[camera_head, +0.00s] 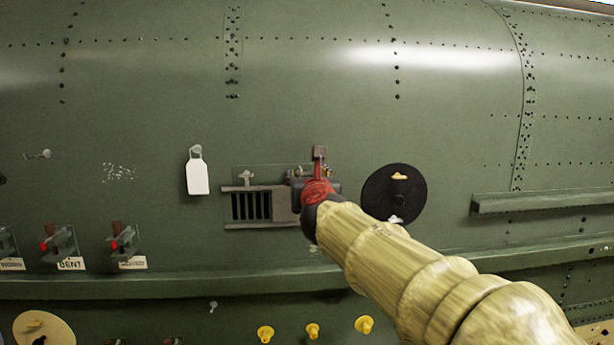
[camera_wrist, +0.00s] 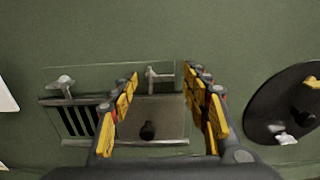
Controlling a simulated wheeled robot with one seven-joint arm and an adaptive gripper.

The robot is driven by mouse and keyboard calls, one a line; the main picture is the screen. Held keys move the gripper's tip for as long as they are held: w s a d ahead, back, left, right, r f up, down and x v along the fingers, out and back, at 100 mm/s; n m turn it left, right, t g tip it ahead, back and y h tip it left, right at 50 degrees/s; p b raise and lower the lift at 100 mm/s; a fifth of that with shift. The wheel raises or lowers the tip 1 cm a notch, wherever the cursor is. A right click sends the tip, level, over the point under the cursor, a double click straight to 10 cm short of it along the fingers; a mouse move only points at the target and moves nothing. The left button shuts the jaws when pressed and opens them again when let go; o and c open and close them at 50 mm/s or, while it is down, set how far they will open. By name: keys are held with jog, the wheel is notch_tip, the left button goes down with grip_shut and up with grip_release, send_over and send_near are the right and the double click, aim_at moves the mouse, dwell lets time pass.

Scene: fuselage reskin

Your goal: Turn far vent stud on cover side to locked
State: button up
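The vent on the green fuselage skin has a slatted grille (camera_head: 250,206) and a cover plate (camera_head: 283,204) to its right, partly hidden by my gripper in the head view. In the wrist view the cover plate (camera_wrist: 165,116) carries a black knob (camera_wrist: 148,130). A metal stud (camera_wrist: 160,76) with a T-shaped handle sits above the cover, between my fingertips in the picture. Another stud (camera_wrist: 65,83) sits above the grille (camera_wrist: 76,121). My gripper (camera_wrist: 161,76) is open, its yellow-padded fingers apart on either side of the cover-side stud. Contact cannot be told.
A black disc (camera_head: 378,184) with yellow and white fittings is right of the vent. A white tag (camera_head: 197,175) hangs to the left. A long green ledge (camera_head: 180,286) runs below. Red-handled latches (camera_head: 122,241) and yellow knobs (camera_head: 313,331) sit lower down.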

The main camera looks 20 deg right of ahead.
jog(key=shift+c, duration=1.2)
jog(key=c, duration=0.8)
